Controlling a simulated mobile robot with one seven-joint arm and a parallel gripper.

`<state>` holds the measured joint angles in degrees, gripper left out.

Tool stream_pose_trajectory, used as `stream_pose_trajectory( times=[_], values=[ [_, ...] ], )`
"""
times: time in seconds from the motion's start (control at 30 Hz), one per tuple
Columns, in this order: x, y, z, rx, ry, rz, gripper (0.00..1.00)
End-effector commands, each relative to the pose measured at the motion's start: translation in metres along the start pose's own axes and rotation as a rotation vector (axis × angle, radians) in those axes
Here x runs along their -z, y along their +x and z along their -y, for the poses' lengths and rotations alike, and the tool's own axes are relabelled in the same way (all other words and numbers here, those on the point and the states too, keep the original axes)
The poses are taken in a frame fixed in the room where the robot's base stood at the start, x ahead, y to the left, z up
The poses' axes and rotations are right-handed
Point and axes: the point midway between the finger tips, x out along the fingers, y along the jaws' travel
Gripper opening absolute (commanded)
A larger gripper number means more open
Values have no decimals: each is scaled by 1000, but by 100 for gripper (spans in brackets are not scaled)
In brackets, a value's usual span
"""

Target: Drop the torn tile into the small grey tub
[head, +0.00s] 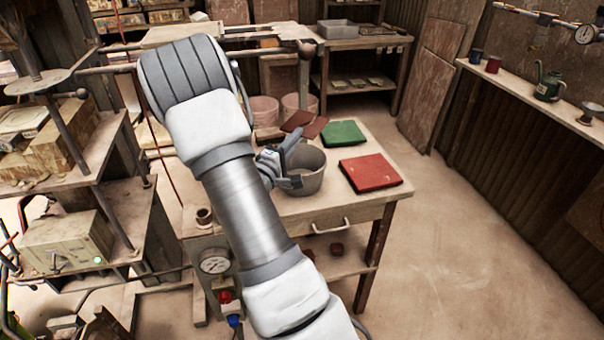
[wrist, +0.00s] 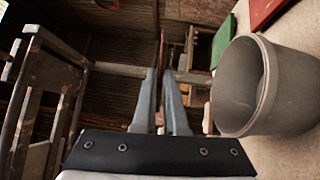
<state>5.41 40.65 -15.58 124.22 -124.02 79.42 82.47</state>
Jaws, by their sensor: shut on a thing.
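My gripper (head: 296,138) is shut on a thin dark red-brown tile (head: 297,121), taken to be the torn tile. In the wrist view, the tile (wrist: 163,48) shows edge-on between the fingertips (wrist: 163,74). A second red-brown patch (head: 315,127) shows just right of the fingertips; I cannot tell whether it is part of the same tile. The small grey tub (head: 309,172) stands upright on the bench beside my gripper. In the wrist view, the tub (wrist: 262,88) is right of the fingers, and the tile is not over its mouth. The tub's floor is hidden in the head view.
A green tile (head: 343,133) and a red tile (head: 370,172) lie on the bench (head: 350,203) right of the tub. Pinkish buckets (head: 264,111) stand behind the bench. A shelf rack (head: 60,195) stands at the left. Floor at the right is clear.

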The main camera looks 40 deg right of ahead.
Motion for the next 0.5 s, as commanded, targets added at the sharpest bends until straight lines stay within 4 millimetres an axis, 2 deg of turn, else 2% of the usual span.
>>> stream_pose_trajectory(
  times=[0.27, 0.5],
  values=[
    [-4, 2, 15, 2, -2, 17, 0],
    [-4, -1, 43, 2, -2, 15, 0]
  ],
)
